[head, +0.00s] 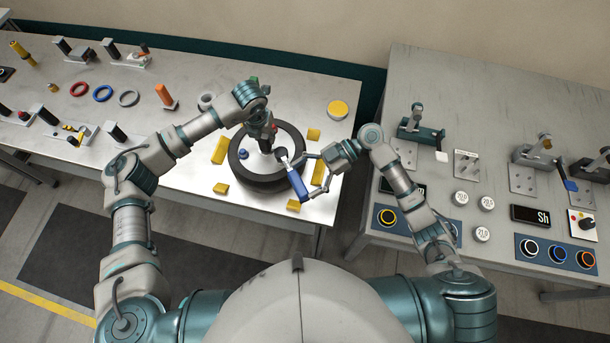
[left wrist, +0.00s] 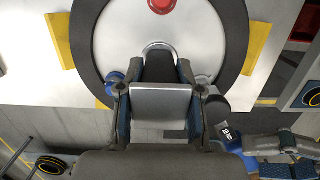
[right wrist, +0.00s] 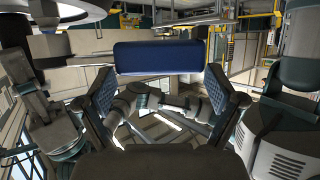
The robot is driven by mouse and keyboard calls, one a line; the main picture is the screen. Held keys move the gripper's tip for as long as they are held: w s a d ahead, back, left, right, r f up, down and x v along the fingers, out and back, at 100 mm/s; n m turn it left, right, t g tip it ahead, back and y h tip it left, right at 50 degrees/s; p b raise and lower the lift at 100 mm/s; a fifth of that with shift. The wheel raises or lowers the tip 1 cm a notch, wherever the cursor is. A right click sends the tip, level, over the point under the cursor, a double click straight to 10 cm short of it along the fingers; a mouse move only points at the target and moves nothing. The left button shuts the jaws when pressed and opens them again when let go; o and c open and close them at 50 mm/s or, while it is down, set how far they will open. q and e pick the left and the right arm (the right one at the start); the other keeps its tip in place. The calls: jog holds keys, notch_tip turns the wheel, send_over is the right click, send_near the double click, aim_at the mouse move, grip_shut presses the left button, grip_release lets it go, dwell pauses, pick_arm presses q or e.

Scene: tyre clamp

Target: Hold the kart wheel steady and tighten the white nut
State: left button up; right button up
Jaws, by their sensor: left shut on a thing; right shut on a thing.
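The kart wheel lies flat on the left table, with its black tyre (head: 241,170) and pale disc; it also fills the top of the left wrist view (left wrist: 236,50). My left gripper (head: 268,141) is over the wheel. In the left wrist view it (left wrist: 160,98) is shut on a dark block with a grey face. My right gripper (head: 319,177) is shut on the blue handle (head: 298,186) of a tool beside the wheel's right side; the handle spans the fingers in the right wrist view (right wrist: 160,57). The tool's head reaches over the wheel. I cannot make out the white nut.
Yellow blocks (head: 220,150) stand around the wheel. Coloured rings (head: 103,93), an orange-handled item (head: 165,96) and clamps lie farther left. A second table (head: 420,85) at the right holds clamps and displays, with a gap between the tables.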

jog(key=shift+f, duration=0.2)
dwell(0.4)
jog(key=shift+f, duration=0.45)
jog(key=shift+f, duration=0.2)
jog(key=shift+f, duration=0.5)
jog(key=shift+s+a+m+t+y, duration=0.3)
jog(key=shift+s+a+m+t, duration=0.15)
jog(key=shift+a+m+t, duration=0.4)
dwell(0.8)
